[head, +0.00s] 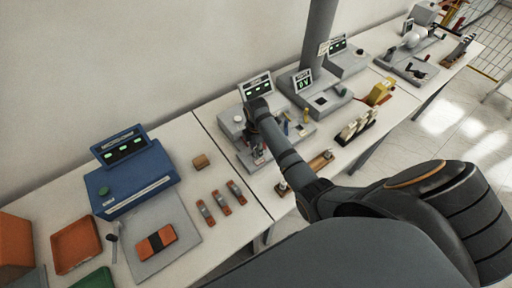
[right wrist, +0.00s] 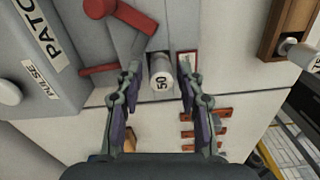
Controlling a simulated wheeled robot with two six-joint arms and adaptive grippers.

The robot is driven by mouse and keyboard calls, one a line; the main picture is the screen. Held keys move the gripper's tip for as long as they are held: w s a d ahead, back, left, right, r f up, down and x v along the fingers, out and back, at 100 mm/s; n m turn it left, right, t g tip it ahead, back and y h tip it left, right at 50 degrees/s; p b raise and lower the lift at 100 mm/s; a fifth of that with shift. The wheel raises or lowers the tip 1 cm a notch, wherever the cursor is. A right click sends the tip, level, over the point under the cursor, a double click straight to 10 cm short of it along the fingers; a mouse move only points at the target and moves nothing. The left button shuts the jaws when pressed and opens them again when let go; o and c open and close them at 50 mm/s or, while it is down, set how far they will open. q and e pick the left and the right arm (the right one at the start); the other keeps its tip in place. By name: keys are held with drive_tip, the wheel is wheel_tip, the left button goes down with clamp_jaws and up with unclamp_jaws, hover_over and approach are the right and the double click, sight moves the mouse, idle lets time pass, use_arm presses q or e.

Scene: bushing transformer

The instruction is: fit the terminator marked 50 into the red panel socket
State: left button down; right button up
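My left gripper is not in view.
A wooden rack (right wrist: 284,28) holds another terminator (right wrist: 300,52) at the right.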

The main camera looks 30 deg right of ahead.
drive_tip(key=shift+s, duration=0.1)
drive_tip(key=shift+w+a, duration=0.1)
drive_tip(key=shift+w, duration=0.15)
wheel_tip(320, 180, up, 7)
drive_tip(key=b, duration=0.2)
drive_tip(key=shift+f+b, duration=0.1)
drive_tip(key=shift+b, duration=0.2)
use_arm(q)
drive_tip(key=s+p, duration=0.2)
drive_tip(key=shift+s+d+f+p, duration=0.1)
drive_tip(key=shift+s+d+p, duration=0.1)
drive_tip(key=shift+p, duration=0.1)
use_arm(e)
wheel_tip(320, 180, up, 5)
drive_tip(key=shift+s+r, duration=0.1)
drive_tip(key=shift+s, duration=0.05)
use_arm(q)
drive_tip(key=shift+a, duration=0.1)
